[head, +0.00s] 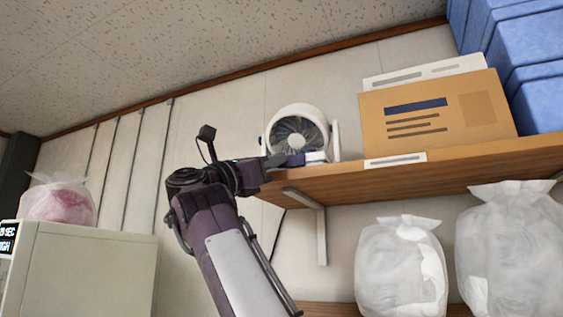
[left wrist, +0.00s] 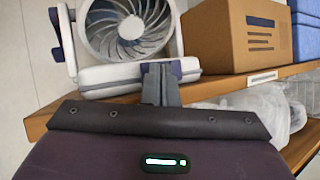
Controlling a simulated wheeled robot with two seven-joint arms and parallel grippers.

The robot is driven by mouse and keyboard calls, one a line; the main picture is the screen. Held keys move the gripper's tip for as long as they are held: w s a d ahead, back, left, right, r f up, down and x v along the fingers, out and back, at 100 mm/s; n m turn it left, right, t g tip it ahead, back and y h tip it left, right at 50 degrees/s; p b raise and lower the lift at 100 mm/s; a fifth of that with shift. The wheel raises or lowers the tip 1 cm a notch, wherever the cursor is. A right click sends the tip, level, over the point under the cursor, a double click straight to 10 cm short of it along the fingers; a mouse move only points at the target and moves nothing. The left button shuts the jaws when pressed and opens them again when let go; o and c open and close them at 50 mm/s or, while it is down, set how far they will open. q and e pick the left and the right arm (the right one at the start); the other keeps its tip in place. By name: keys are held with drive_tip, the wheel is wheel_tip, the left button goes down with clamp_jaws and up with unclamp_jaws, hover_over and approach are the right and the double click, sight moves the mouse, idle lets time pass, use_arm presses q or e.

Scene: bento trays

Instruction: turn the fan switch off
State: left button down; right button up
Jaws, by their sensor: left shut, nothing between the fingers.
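A small white fan (head: 297,133) with a round grille stands near the left end of a wooden shelf (head: 420,172). It also shows large in the left wrist view (left wrist: 126,28), with its white base (left wrist: 115,75) below the grille. My left gripper (head: 303,158) is shut and empty, its fingertips at the front of the fan's base. In the left wrist view the closed fingers (left wrist: 160,75) overlap the right part of the base; I cannot tell whether they touch it. The switch itself is not clearly visible. My right gripper is not in view.
A cardboard box (head: 480,115) stands on the shelf right of the fan, with blue bins (head: 540,100) beyond it. White bags (head: 400,270) sit below the shelf. A bracket (head: 318,235) holds the shelf's left end. A pale cabinet (head: 90,265) with a pinkish bag (head: 57,203) stands at left.

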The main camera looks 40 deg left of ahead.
use_arm(q)
drive_tip(key=shift+w+a, duration=0.15)
drive_tip(key=shift+w, duration=0.1)
idle(0.4)
drive_tip(key=shift+s+d+b, duration=0.4)
drive_tip(key=shift+s+b, duration=0.1)
drive_tip(key=shift+s, duration=0.35)
drive_tip(key=s+b, duration=0.1)
drive_tip(key=s+d, duration=0.1)
drive_tip(key=s, duration=0.1)
drive_tip(key=s+d+b, duration=0.1)
drive_tip(key=shift+s+b, duration=0.25)
drive_tip(key=shift+b, duration=0.1)
